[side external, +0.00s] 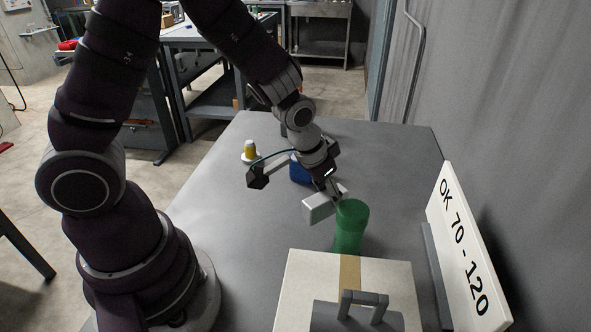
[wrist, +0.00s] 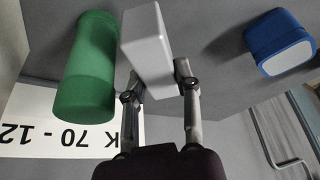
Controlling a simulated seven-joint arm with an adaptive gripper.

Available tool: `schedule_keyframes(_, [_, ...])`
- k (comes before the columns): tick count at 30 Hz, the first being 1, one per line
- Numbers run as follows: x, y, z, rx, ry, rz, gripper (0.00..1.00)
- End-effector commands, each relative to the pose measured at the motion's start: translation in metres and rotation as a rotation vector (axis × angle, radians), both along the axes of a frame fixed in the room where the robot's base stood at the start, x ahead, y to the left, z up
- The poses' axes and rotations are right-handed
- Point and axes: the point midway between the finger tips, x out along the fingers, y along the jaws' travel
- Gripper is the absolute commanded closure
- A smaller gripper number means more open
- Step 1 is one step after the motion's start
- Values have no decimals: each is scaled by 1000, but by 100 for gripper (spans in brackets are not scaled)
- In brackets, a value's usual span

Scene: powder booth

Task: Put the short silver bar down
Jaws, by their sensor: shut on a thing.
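The short silver bar (side external: 320,206) is a pale grey block in my gripper, held beside the green cylinder in the side view. My gripper (side external: 333,190) is shut on it. In the wrist view the bar (wrist: 147,45) sits between the two fingertips (wrist: 157,84), tilted, with its far end reaching up the picture. The bar looks raised off the table, but its exact height I cannot tell.
A green cylinder (side external: 350,228) stands close to the bar, with a cream box (side external: 300,285) in front of it. A blue container (side external: 299,172) is behind my gripper. A yellow and white bottle (side external: 250,152) stands further left. A sign (side external: 462,245) lines the right edge. The table's left part (side external: 235,220) is clear.

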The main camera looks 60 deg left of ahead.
Motion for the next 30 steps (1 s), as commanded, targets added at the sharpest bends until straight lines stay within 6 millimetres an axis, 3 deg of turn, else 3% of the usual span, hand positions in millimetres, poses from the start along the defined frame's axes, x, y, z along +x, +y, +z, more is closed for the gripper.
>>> schedule_keyframes(9, [76, -4, -9, 1, 2, 4, 100])
schedule_keyframes(13, [98, -5, -11, 1, 3, 4, 100])
schedule_keyframes(18, [112, -6, -11, 0, 2, 3, 100])
schedule_keyframes(24, [112, -6, -45, 1, 5, 4, 100])
schedule_keyframes(30, [113, -6, -46, 0, 0, 3, 100])
